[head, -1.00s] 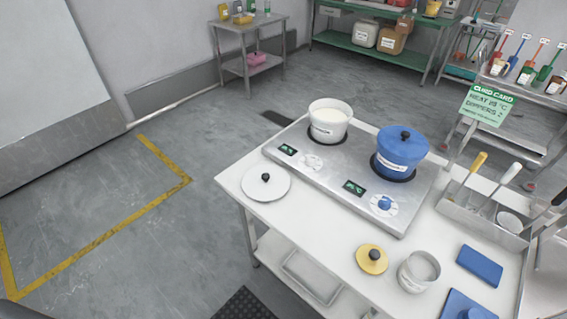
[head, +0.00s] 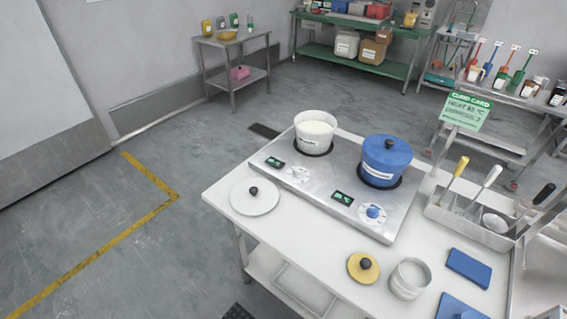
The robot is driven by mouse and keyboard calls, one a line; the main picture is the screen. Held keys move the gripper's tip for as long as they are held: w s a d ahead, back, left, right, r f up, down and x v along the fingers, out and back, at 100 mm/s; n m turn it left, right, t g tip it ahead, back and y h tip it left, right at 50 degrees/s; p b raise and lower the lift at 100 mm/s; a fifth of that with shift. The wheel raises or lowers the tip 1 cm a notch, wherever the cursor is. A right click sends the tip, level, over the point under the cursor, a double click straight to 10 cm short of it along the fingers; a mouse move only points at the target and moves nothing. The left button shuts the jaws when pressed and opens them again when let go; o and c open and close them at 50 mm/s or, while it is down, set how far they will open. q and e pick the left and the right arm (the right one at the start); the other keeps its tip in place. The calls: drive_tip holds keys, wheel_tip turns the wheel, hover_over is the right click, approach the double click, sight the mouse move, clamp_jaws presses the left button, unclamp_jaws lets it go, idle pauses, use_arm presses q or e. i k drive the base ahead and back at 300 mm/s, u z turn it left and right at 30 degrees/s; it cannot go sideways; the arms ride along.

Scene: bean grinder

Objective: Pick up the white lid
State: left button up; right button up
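The white lid (head: 255,197) is a round disc with a black knob. It lies flat at the left end of the white table (head: 222,190), beside the steel hot plate. The white pot (head: 315,134) stands open on the hot plate's left burner, with pale contents inside. The blue pot (head: 386,160) stands on the right burner with its blue lid on. Neither of my grippers shows in the head view.
The steel hot plate (head: 318,182) has two dials. A utensil tray (head: 470,222) stands right, near a green card (head: 467,110). The floor left of the table is clear.

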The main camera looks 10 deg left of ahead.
sight(253, 196)
drive_tip(key=z, duration=0.05)
drive_tip(key=k, duration=0.65)
drive_tip(key=z, duration=0.5)
drive_tip(key=i, duration=1.05)
drive_tip(key=u, duration=0.3)
